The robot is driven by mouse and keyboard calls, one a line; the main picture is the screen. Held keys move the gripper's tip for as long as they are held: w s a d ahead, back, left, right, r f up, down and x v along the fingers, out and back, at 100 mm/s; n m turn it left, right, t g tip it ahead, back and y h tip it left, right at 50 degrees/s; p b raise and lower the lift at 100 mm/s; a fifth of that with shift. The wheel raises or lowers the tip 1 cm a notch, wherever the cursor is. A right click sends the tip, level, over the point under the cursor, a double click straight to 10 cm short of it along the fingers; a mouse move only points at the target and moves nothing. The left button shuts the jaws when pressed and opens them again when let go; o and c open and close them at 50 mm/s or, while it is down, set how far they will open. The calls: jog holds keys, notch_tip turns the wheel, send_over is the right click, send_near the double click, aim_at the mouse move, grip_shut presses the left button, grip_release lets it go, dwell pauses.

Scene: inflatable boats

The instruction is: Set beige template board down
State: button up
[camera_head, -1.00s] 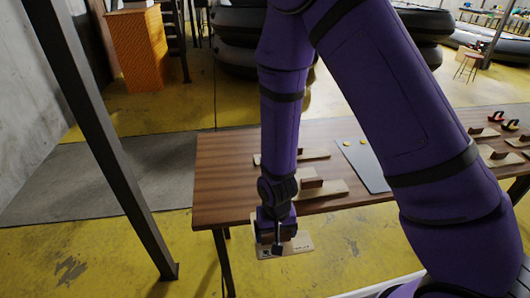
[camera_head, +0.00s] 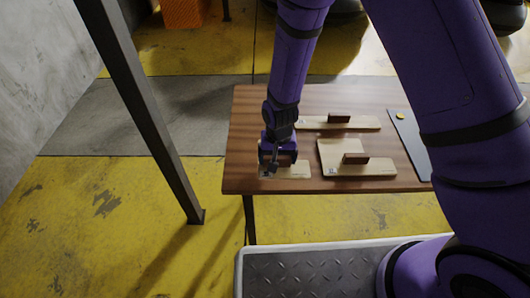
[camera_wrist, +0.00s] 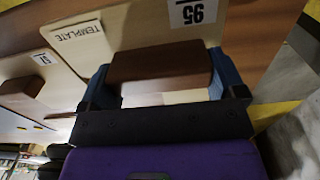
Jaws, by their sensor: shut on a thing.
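The beige template board (camera_head: 297,172) is at the near left corner of the brown table (camera_head: 258,112). My gripper (camera_head: 278,163) is above the board, mostly hiding its left part. In the wrist view, the blue fingers of my gripper (camera_wrist: 165,82) are shut on the board's dark brown block handle (camera_wrist: 160,66). The beige board (camera_wrist: 130,28) there carries a "TEMPLATE" label and a "95" label. The board looks about level with the tabletop, but I cannot tell whether it touches it.
Another beige board with a brown handle (camera_head: 332,170) lies close to the right, and one (camera_head: 360,126) lies farther back. A grey sheet (camera_head: 408,142) lies to the right. A dark post (camera_head: 150,120) stands left of the table. Bare tabletop shows at the back left.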

jog(key=w+a, duration=0.4)
jog(key=shift+w+a+f, duration=0.15)
jog(key=shift+f, duration=1.85)
jog(key=shift+f, duration=0.1)
jog(key=o, duration=0.7)
notch_tip(320, 180, up, 12)
jog(key=shift+r, duration=0.1)
